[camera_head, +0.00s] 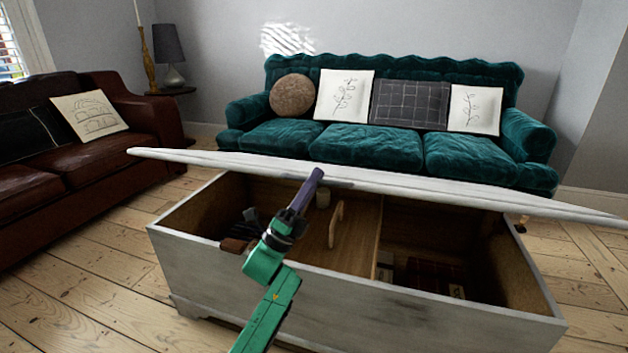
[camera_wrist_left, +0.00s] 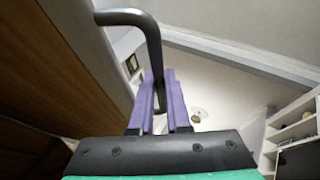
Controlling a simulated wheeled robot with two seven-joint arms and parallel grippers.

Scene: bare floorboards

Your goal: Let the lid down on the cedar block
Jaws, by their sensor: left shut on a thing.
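A whitewashed chest (camera_head: 400,300) stands open on the floor. Its lid (camera_head: 440,188) is raised and seen nearly edge-on above the opening. My left gripper (camera_head: 314,178) reaches up to the lid's front edge. In the left wrist view its purple fingers (camera_wrist_left: 160,90) are shut on a dark bar handle (camera_wrist_left: 150,35). A small reddish-brown block, likely the cedar block (camera_head: 236,245), sits at the chest's front rim, left of my left arm, with the lid well above it. My right gripper is out of view.
A green sofa (camera_head: 370,150) stands behind, a brown leather sofa (camera_head: 40,195) at left. Floorboards (camera_head: 90,285) at front left are bare.

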